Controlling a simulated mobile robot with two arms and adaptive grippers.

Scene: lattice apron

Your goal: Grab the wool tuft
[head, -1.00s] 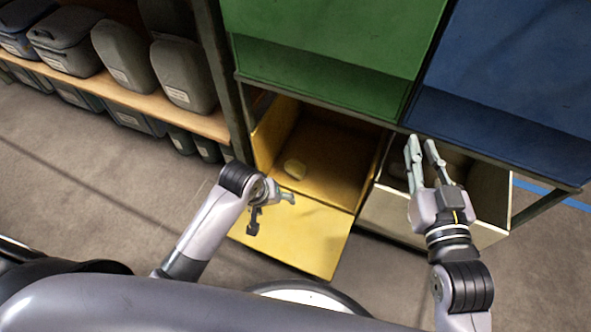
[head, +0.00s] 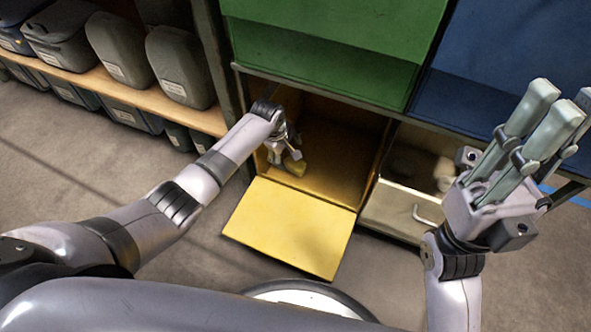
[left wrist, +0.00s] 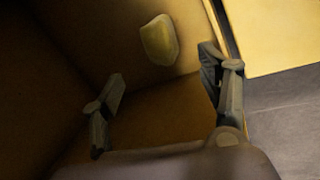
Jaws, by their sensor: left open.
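The wool tuft, a small pale yellow lump (head: 295,166), lies in the open yellow compartment (head: 335,150), near its left side. My left gripper (head: 285,150) reaches into the compartment and is right by the tuft, partly covering it in the head view. In the left wrist view the tuft (left wrist: 159,40) lies ahead of the left fingers (left wrist: 165,85), which are spread apart with nothing between them. The tuft looks clear of both fingers there. My right gripper (head: 550,108) is raised at the right of the head view, its fingers apart and empty.
The yellow flap (head: 290,228) is folded down in front of the compartment. A pale open drawer (head: 400,212) with a handle holds a dark and a beige object. Green (head: 330,50) and blue (head: 500,50) bins are above. A shelf of grey cases (head: 118,50) stands left.

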